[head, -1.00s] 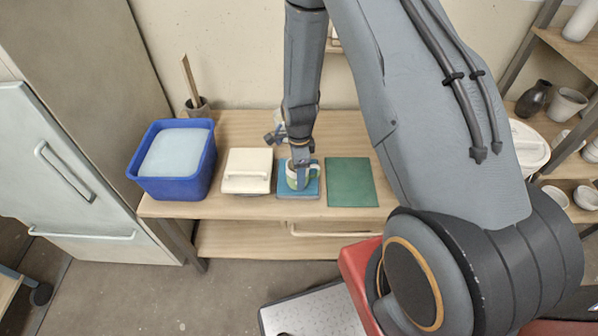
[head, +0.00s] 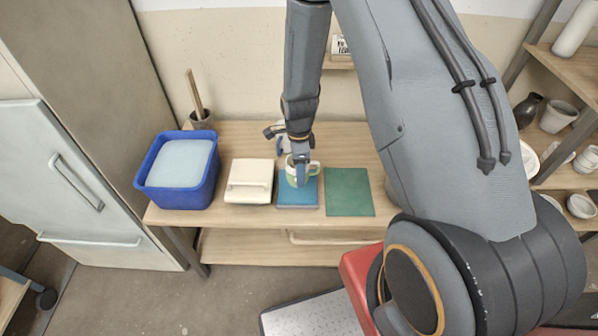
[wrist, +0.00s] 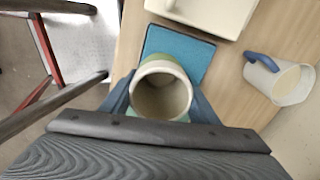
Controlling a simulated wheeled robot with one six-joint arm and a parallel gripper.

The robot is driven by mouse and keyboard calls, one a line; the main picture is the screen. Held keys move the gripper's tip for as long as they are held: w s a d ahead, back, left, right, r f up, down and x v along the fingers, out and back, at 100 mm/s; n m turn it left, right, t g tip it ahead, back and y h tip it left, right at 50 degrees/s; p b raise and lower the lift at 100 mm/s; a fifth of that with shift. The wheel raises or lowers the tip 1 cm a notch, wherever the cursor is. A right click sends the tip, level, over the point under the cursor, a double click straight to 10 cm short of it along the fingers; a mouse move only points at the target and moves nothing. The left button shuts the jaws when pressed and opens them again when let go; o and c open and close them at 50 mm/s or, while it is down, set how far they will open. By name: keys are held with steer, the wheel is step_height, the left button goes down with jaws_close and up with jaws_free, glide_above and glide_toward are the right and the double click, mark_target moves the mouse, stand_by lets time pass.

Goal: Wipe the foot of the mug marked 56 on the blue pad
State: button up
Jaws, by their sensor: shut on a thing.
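My gripper (head: 300,172) is shut on a green and cream mug (head: 291,179), with the fingers on either side of it. The wrist view looks down into the mug's open mouth (wrist: 160,92); it seems empty and roughly upright. The mug is over the back part of the blue pad (head: 297,199), which also shows in the wrist view (wrist: 190,50). I cannot tell whether its foot touches the pad. The foot is hidden in the wrist view, and no number 56 is readable.
A cream lidded box (head: 249,181) and a blue bucket (head: 180,172) stand left of the pad. A green mat (head: 348,193) lies to its right. A white mug with a blue handle (wrist: 290,84) is behind my gripper. Bare table shows at the back right.

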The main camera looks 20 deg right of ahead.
stand_by(0.4)
steer(key=shift+w+d+f+b, duration=0.15)
steer(key=shift+w+f+b, duration=0.4)
steer(key=shift+f+b, duration=0.5)
steer(key=shift+w+d+f+b, duration=0.15)
steer(key=shift+w+f+b, duration=0.45)
steer(key=shift+f+b, duration=0.4)
steer(key=shift+w+d+f+b, duration=0.15)
steer(key=shift+w+f+b, duration=0.4)
steer(key=shift+f+b, duration=0.45)
steer(key=shift+f+b, duration=0.4)
steer(key=shift+f, duration=0.15)
steer(key=shift+w+d+b, duration=0.3)
steer(key=shift+w+b, duration=0.1)
steer(key=shift+w, duration=0.45)
steer(key=shift+w+d+b, duration=0.25)
steer(key=shift+w+b, duration=0.1)
steer(key=shift+w, duration=0.45)
steer(key=shift+s+a+r+p, duration=0.1)
steer(key=shift+s+a+p, duration=0.35)
steer(key=shift+s, duration=0.6)
steer(key=shift+s+a+p, duration=0.25)
steer(key=shift+s+p, duration=0.35)
steer(key=shift+s, duration=0.5)
steer(key=shift+s+a+r+p, duration=0.1)
steer(key=shift+s+a+p, duration=0.35)
steer(key=shift+s, duration=0.6)
steer(key=shift+s+f, duration=0.1)
